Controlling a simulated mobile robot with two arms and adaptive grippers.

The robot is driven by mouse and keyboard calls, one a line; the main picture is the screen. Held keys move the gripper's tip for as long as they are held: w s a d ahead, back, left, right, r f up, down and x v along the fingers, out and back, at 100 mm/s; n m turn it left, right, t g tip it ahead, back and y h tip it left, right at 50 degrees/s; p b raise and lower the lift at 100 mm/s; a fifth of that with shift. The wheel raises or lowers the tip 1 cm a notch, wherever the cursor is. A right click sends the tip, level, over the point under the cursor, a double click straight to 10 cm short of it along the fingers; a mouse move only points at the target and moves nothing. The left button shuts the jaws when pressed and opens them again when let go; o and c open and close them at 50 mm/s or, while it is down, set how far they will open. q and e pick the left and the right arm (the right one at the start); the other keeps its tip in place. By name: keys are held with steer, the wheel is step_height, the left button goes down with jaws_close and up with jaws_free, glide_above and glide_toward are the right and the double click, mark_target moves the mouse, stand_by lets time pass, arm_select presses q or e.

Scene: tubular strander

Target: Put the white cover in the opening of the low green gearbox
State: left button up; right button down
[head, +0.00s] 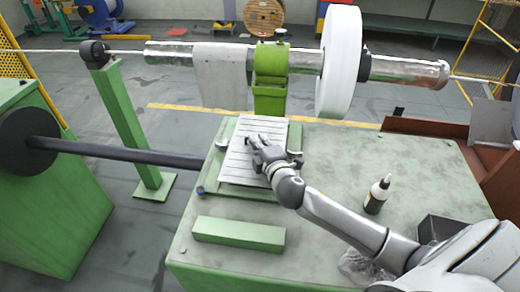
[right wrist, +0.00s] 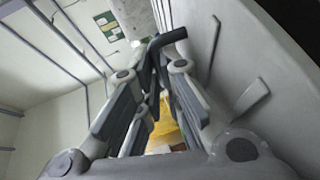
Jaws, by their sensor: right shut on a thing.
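The white slatted cover (head: 240,165) is over the green frame (head: 209,176) on top of the low green gearbox (head: 340,160). It hides most of the opening; I cannot tell whether it is seated or held just above. My right gripper (head: 254,143) is over the middle of the cover. In the right wrist view its fingers (right wrist: 152,85) are shut around a dark bent handle (right wrist: 168,40), between pale surfaces; the slatted side of the cover (right wrist: 50,65) shows at left. My left gripper is not in view.
A green block (head: 238,234) lies near the front edge. A dark open box (head: 443,232) is at the right front. A large white disc (head: 338,60) and a metal tube (head: 170,53) are behind; a dark shaft (head: 120,152) enters from the left.

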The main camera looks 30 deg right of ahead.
steer(key=shift+w+d+f, duration=0.4)
steer(key=shift+w+f, duration=0.1)
steer(key=shift+f, duration=0.05)
step_height(320, 180, down, 3)
steer(key=shift+r, duration=0.1)
steer(key=shift+f, duration=0.3)
steer(key=c, duration=1.6)
jaws_free()
steer(key=shift+s+a, duration=0.1)
steer(key=shift+s, duration=0.05)
steer(key=shift+f, duration=0.1)
